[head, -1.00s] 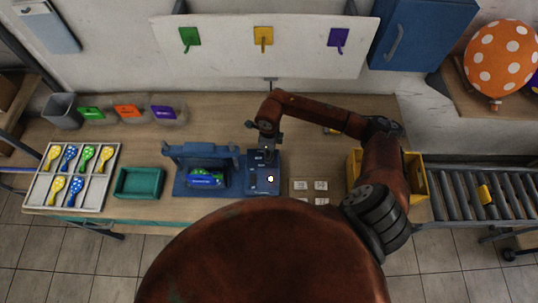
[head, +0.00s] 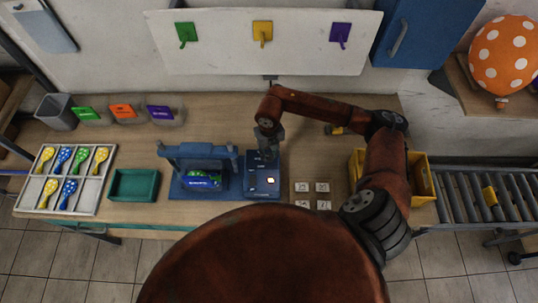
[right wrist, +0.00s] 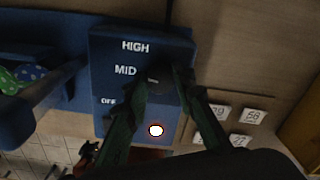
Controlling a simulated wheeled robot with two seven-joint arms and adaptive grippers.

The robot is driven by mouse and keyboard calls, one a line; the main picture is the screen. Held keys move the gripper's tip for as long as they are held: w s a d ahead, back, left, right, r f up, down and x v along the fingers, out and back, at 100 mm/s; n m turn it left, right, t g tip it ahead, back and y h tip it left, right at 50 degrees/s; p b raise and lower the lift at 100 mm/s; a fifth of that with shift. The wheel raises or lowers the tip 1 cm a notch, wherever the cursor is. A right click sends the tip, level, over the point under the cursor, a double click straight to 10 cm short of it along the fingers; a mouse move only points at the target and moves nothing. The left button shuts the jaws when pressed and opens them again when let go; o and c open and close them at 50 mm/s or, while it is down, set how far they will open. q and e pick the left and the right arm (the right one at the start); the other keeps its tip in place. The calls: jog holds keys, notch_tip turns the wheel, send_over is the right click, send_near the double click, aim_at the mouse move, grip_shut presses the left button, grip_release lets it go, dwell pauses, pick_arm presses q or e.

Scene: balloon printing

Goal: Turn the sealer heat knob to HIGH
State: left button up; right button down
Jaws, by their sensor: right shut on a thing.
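The blue heat sealer (head: 205,165) stands on the table, with its control box (head: 262,185) on its right side. In the right wrist view the box (right wrist: 106,60) carries the labels HIGH, MID and OFF in a column, and a round lamp (right wrist: 155,130) glows white. The dark heat knob (right wrist: 168,77) lies beside the labels, with a small pale mark on its side towards MID. My right gripper (right wrist: 165,86) is shut on the knob, a finger on either side. In the head view the right gripper (head: 267,153) is over the box's back part. My left gripper is not in view.
A balloon print (head: 203,180) lies in the sealer. White tiles (head: 322,187) lie right of the control box, before a yellow crate (head: 422,190). A teal tray (head: 133,184) and a balloon rack (head: 70,205) stand at the left.

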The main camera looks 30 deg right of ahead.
aim_at(270, 156)
jog(key=m, duration=0.5)
jog(key=shift+m+b, duration=0.3)
jog(key=shift+b, duration=0.05)
jog(key=shift+d+r+m, duration=0.1)
jog(key=shift+m, duration=2)
jog(key=c, duration=1.6)
grip_release()
notch_tip(270, 156, up, 12)
jog(key=shift+s, duration=0.1)
